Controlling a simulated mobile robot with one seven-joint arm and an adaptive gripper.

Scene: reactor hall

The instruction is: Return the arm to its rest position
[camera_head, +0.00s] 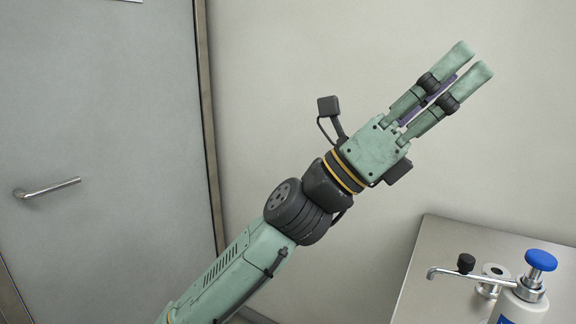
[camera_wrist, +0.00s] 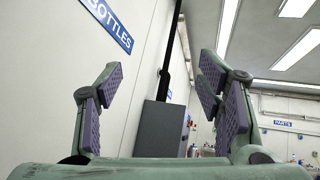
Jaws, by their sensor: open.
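My arm reaches up and to the right in the head view, in front of a plain wall. My gripper (camera_head: 471,62) is at its upper end, with its two green fingers pointing up and right. In the wrist view the gripper (camera_wrist: 160,85) shows its two fingers with purple pads spread well apart. Nothing is between the fingers. The gripper is in free air, above and to the left of the steel counter.
A grey door (camera_head: 100,120) with a lever handle (camera_head: 48,188) is at the left. A blue BOTTLES sign (camera_wrist: 106,22) hangs on the wall.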

